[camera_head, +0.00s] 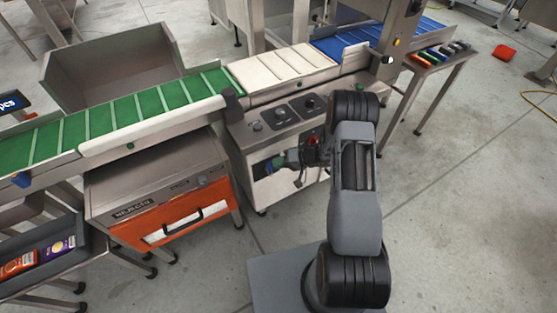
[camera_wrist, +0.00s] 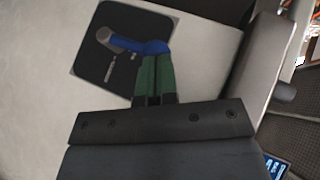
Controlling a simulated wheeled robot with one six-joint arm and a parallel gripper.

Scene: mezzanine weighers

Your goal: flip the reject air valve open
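The reject air valve has a blue lever (camera_wrist: 138,44) on a round grey pivot, set on a dark plate (camera_wrist: 100,73) on a pale cabinet face. In the wrist view the lever runs from the pivot rightward, slightly down. My gripper (camera_wrist: 156,62) has green fingers close together, with only a thin dark line between them. Their tips meet the lever's free end in the picture; I cannot tell whether they touch it. In the head view my gripper (camera_head: 275,163) is at the front of the steel control cabinet (camera_head: 262,192), and the lever is mostly hidden there.
An orange-fronted reject bin (camera_head: 170,222) stands to the left. A green-belted conveyor (camera_head: 120,113) runs above it. A side table (camera_head: 440,62) with coloured items is at the upper right.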

